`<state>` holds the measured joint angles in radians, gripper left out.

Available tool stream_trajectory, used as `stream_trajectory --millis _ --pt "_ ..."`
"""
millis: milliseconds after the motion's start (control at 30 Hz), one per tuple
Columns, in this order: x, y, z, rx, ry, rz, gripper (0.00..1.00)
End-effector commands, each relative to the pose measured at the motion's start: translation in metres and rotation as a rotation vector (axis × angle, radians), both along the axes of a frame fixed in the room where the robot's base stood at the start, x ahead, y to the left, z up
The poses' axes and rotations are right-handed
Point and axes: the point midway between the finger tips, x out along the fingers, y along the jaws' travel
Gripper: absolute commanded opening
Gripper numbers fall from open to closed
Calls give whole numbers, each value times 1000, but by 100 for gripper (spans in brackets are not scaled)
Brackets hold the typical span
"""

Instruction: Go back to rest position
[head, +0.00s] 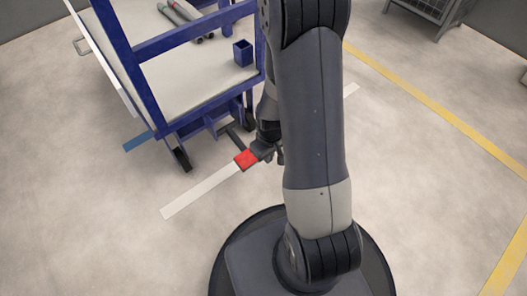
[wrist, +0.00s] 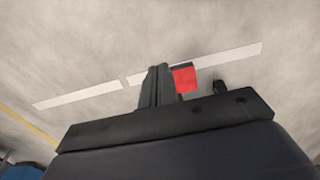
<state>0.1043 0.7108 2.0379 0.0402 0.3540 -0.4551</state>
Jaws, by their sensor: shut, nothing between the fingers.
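My gripper (head: 265,151) is low over the floor beside the cart's lower end, partly hidden behind my arm in the head view. Its dark fingers (wrist: 157,84) are shut and hold nothing in the wrist view. A red pedal-like block (head: 246,159) sits by the gripper, at the end of a dark bar that runs toward the cart. The red block also shows right beside the fingers in the wrist view (wrist: 185,78). I cannot tell whether the fingers touch it.
A blue-framed cart (head: 143,60) with a pale top stands at upper left, carrying grey pipes (head: 185,18) and a blue square holder (head: 243,53). White floor tape (head: 203,191) and a yellow line (head: 440,112) mark the floor. Open floor lies to the right.

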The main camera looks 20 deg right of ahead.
Motion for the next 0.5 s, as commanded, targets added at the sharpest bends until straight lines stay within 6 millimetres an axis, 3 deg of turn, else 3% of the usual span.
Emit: stream_trajectory --millis 500 --pt "3 1 -5 0 0 1 0"
